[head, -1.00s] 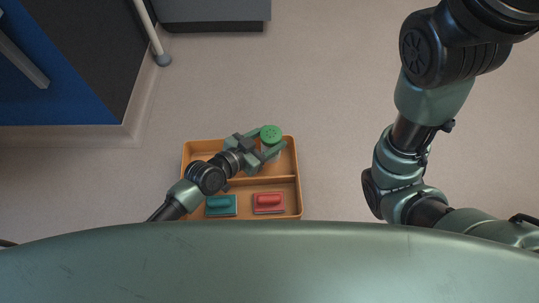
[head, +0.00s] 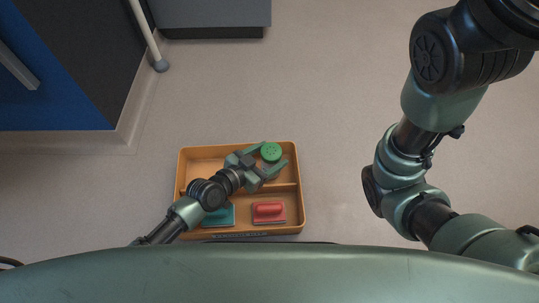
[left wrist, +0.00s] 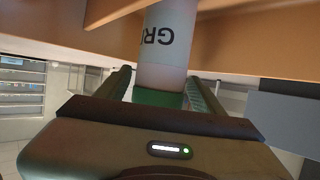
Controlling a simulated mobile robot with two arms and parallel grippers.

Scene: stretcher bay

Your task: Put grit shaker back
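The grit shaker, with a round green perforated lid (head: 271,152), stands upright in the far compartment of the orange tray (head: 300,213), near its right end. In the left wrist view its pale body (left wrist: 166,45) shows part of a dark label, upside down, with its green lid end nearest the gripper. My left gripper (head: 274,155) is open, one finger on each side of the shaker with a narrow gap. The fingers also show in the left wrist view (left wrist: 160,92). My right arm is at the right; its gripper is out of the picture.
A teal block-like item (head: 220,215) and a red one (head: 268,212) lie in the tray's near compartments. A blue and dark cabinet-like unit (head: 60,80) and a pale post (head: 147,32) stand at the upper left. The floor right of the tray is clear.

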